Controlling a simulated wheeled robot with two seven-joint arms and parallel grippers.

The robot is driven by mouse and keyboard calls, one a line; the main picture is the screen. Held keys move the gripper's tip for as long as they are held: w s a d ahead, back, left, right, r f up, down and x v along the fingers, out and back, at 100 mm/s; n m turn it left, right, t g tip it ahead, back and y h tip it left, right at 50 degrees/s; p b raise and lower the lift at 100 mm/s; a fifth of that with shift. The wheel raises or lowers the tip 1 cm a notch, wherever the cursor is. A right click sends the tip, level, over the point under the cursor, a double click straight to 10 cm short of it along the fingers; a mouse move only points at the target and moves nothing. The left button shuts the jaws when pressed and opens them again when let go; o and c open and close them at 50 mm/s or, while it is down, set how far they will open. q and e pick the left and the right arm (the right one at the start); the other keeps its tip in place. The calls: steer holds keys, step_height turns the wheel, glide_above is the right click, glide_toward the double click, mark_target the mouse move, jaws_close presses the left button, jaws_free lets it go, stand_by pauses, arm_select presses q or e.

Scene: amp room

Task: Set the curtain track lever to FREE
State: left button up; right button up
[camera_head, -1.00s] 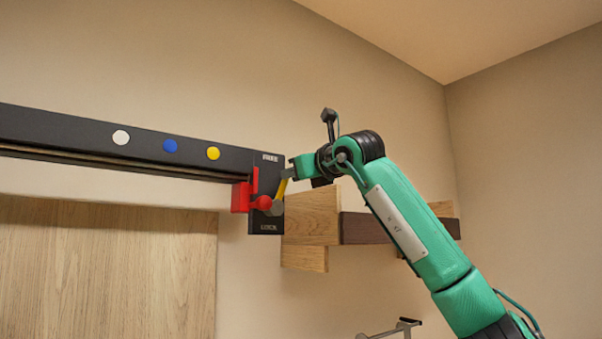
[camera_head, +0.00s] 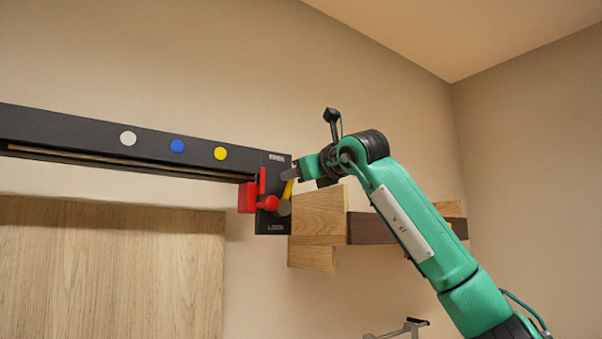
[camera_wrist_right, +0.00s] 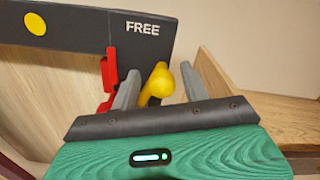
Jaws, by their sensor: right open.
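The black curtain track (camera_head: 60,131) runs along the wall and ends in a black plate marked FREE at the top (camera_head: 277,157) and LOCK at the bottom. A yellow lever (camera_head: 288,189) stands at the plate's right side; in the right wrist view its rounded yellow knob (camera_wrist_right: 160,80) shows below the FREE label. My right gripper (camera_wrist_right: 160,85) is open, with one grey finger on each side of the lever. I cannot tell whether either finger touches it. The lever's lower end is hidden behind my gripper. My left gripper is not in view.
A red block with a red ball (camera_head: 271,203) sits at the track's end, close beside the left finger in the wrist view. Wooden boards (camera_head: 319,215) with a dark strip jut from the wall behind my arm. A wooden panel (camera_head: 110,270) stands below the track.

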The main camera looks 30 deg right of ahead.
steer(key=shift+s+d+b, duration=0.1)
steer(key=shift+s+b, duration=0.25)
steer(key=shift+s, duration=0.2)
steer(key=s+b, duration=0.5)
steer(key=s, duration=0.7)
steer(key=shift+s+d+b, duration=0.3)
steer(key=shift+s+d, duration=0.05)
steer(key=shift+d, duration=0.1)
steer(key=shift+w, duration=0.1)
